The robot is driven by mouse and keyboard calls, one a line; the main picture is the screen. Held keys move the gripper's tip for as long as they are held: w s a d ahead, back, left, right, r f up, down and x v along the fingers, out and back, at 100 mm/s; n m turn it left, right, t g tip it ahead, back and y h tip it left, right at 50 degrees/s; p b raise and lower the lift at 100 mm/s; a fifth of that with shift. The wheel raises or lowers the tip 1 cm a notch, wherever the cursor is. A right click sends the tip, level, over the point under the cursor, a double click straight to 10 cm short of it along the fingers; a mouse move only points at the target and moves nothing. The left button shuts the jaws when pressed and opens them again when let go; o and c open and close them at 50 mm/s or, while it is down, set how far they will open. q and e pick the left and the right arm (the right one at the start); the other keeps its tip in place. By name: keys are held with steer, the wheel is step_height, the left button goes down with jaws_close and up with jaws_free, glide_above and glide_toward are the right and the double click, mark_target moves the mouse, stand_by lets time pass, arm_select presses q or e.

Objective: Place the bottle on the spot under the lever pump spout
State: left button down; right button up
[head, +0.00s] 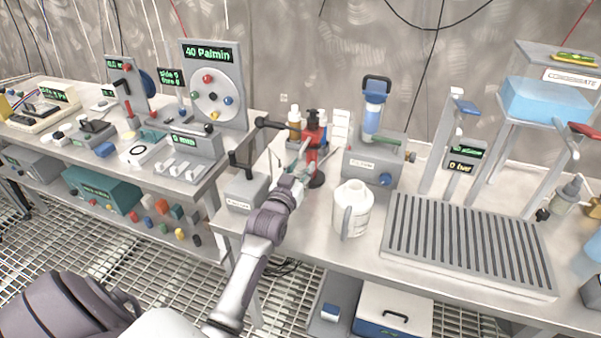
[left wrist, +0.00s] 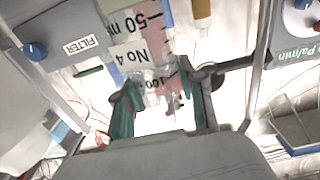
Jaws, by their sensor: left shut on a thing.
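My left gripper (head: 297,172) reaches over the bench and is shut on a small clear bottle, which shows poorly in the head view. In the left wrist view its green fingers (left wrist: 160,98) close around the clear bottle (left wrist: 152,88). Behind them stands a pale strip with pink bands, marked "50 ml" and "No 4". The likely lever pump (head: 313,138) is a red column with a black top and a black bar reaching left. It stands just behind the gripper. I cannot make out its spout or the spot beneath it. My right gripper is not in view.
A white jar (head: 352,212) stands right of my left gripper. The filter box (head: 372,160) is behind it. A grey box (head: 243,192) with a black handle stands to the left. A slatted grey rack (head: 465,240) fills the bench further right.

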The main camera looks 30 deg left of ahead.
arm_select(q)
steer(key=shift+f, duration=0.7)
steer(key=shift+s, duration=0.2)
steer(key=c, duration=1)
jaws_free()
steer(key=shift+f, duration=0.15)
steer(key=o, duration=0.3)
steer(key=shift+d, duration=0.1)
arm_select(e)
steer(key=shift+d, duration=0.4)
